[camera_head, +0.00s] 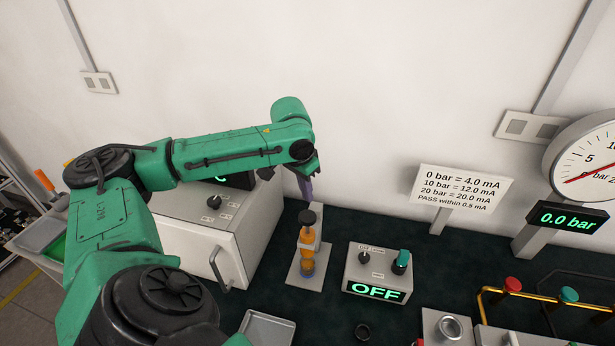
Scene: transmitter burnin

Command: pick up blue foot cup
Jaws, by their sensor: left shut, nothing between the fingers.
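An upright orange piece (306,247) with a black top stands on a small light plate on the dark bench. I cannot tell for certain whether this is the blue foot cup; no separate blue cup shows clearly. My left gripper (307,196) hangs above and behind the orange piece, near the wall, pointing down. Its narrow purple fingers are shut and empty, apart from the piece. My right gripper is out of view.
A white cabinet (188,242) with a handle stands left, under my left arm. A control box (375,272) reading OFF stands right of the orange piece.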

